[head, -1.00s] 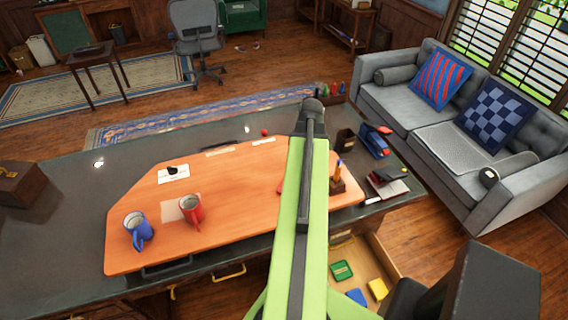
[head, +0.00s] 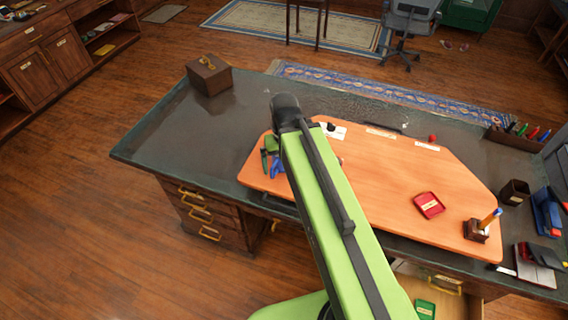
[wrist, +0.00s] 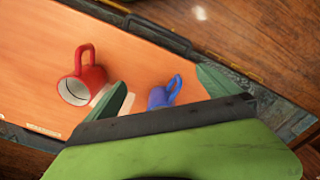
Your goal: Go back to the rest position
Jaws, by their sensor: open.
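My green arm reaches across the head view, and my gripper (head: 268,158) is over the left end of the orange desk mat (head: 400,175). In the wrist view its two green fingers (wrist: 163,82) are apart and empty. A blue mug (wrist: 160,98) shows in the gap between them, partly hidden by the gripper's body; I cannot tell how far below it is. In the head view a bit of the blue mug (head: 278,169) shows beside the gripper. A red mug (wrist: 82,80) lies left of the fingers in the wrist view. My arm mostly hides it in the head view.
A wooden box (head: 209,77) stands on the desk's dark top (head: 165,125) at far left. A red notepad (head: 429,205), a pen holder (head: 476,232) and a dark cup (head: 514,192) are on the right. An open drawer (head: 455,306) juts out at the front. Floor at left is clear.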

